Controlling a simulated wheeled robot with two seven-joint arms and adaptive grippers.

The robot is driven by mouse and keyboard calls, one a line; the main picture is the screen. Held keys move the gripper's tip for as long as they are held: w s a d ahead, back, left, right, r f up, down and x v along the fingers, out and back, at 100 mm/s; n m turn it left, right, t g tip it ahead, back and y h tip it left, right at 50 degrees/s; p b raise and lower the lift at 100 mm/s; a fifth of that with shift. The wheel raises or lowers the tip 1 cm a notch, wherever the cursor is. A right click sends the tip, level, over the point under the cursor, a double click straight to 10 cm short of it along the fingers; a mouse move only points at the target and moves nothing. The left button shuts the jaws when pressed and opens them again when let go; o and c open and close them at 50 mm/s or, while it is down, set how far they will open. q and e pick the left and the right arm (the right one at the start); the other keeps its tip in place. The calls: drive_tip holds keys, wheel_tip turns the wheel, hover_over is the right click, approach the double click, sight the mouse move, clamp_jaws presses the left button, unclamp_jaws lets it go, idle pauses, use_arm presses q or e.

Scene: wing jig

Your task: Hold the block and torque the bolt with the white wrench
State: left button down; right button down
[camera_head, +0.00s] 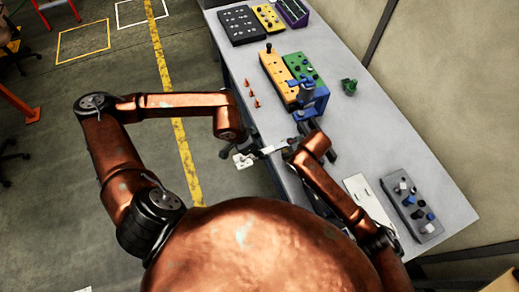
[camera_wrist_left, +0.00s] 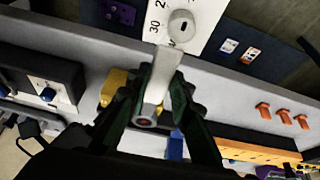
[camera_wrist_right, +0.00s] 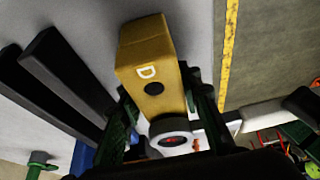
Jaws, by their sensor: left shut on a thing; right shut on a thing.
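The white wrench (camera_wrist_left: 160,75) is between the fingers of my left gripper (camera_wrist_left: 150,105), which is shut on it. The wrench's round end (camera_wrist_left: 182,27) lies over a white card with numbers (camera_wrist_left: 203,18), and a red spot shows at its near end. The wrench also shows as a pale bar in the head view (camera_head: 270,149), beside my left gripper (camera_head: 236,152). My right gripper (camera_wrist_right: 160,122) is shut on a yellow block (camera_wrist_right: 148,55) marked D, with a dark hole in its face. A white ring with a dark, red-centred middle (camera_wrist_right: 170,138) is at the block's near end. I cannot identify the bolt.
A bench (camera_head: 352,130) runs along the right. It bears a yellow panel (camera_head: 278,75), a green panel (camera_head: 301,68), a blue fixture (camera_head: 308,98), a green part (camera_head: 349,86) and a grey knob tray (camera_head: 413,205).

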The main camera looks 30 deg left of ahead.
idle(0.4)
use_arm(q)
drive_tip(key=shift+r, duration=3.6)
use_arm(e)
drive_tip(key=c, duration=1.3)
unclamp_jaws()
drive_tip(key=shift+r, duration=0.1)
drive_tip(key=v, duration=1.1)
drive_tip(key=shift+s+d+r, duration=0.15)
drive_tip(key=shift+r, duration=0.2)
